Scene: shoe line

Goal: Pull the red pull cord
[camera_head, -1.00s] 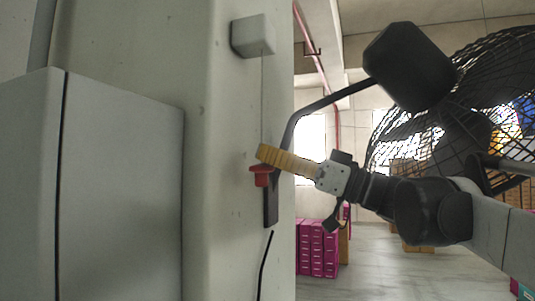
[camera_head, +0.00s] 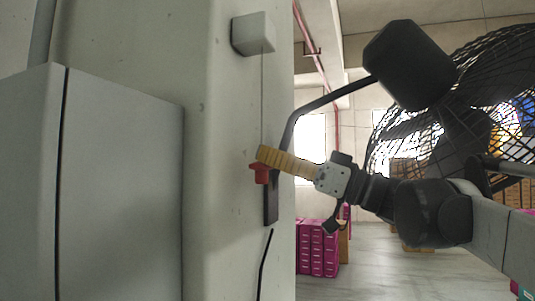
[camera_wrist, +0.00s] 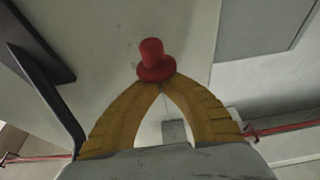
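The red pull cord's handle (camera_head: 260,173) hangs in front of the pale column, below a small grey box (camera_head: 253,35). A thin line runs from the box down to the handle. My gripper (camera_head: 264,153) has yellow fingers and reaches in from the right, just above the handle's wide rim. In the wrist view the red handle (camera_wrist: 152,62) is right at the fingertips of my gripper (camera_wrist: 160,86). The fingertips meet and look shut on the cord at the rim. The thin line between the fingertips is hidden.
A grey cabinet (camera_head: 120,190) stands at the left. A dark bracket with a curved bar (camera_head: 271,205) is on the column behind the handle. A large black fan (camera_head: 480,100) is at the right, close above my arm. Magenta boxes (camera_head: 318,250) stand on the floor behind.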

